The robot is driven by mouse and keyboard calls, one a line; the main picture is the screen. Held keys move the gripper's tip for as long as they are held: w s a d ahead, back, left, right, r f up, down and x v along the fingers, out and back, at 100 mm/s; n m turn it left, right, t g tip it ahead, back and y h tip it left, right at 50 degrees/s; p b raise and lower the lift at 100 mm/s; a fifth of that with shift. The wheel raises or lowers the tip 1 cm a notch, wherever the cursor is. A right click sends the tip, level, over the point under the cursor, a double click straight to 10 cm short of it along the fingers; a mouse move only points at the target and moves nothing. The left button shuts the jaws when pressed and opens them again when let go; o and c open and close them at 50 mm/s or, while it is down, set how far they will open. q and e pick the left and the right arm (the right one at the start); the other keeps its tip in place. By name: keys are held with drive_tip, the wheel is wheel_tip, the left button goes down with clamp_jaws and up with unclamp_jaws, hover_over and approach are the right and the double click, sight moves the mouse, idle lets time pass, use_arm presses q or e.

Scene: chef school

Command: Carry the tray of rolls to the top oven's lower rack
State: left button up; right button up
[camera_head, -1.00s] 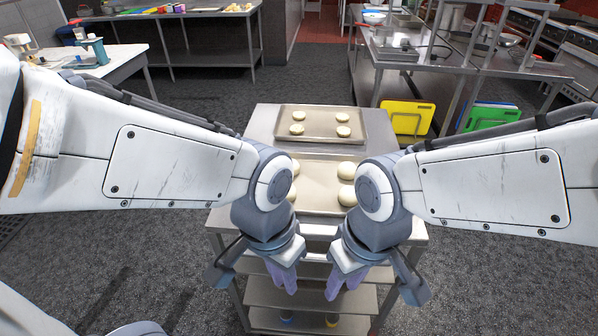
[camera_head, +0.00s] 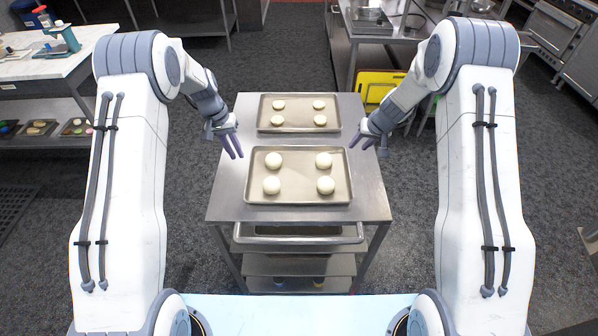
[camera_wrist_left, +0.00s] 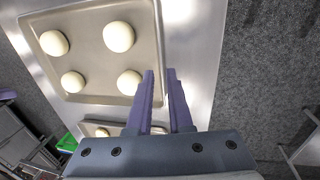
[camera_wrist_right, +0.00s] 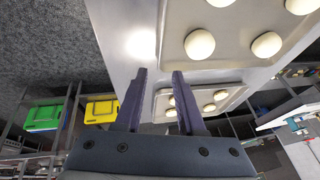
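Two shallow metal trays of round pale rolls lie on a steel cart (camera_head: 225,195). The near tray (camera_head: 298,195) holds several rolls (camera_head: 272,185); the far tray (camera_head: 299,98) holds several more. My left gripper (camera_head: 238,150) is beside the near tray's left edge, its purple fingers apart and empty. My right gripper (camera_head: 360,140) is near the near tray's far right corner, also apart and empty. The left wrist view shows the fingers (camera_wrist_left: 160,80) just above the near tray's rim. The right wrist view shows the fingers (camera_wrist_right: 158,75) over bare cart top beside the trays.
A marble-topped table (camera_head: 35,65) stands at the left, a steel workbench (camera_head: 360,40) behind right. Ovens (camera_head: 560,40) line the far right. Grey carpet is clear on both sides of the cart.

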use_arm(q)
drive_tip(key=shift+d+f, duration=0.1)
use_arm(e)
drive_tip(key=shift+f, duration=0.15)
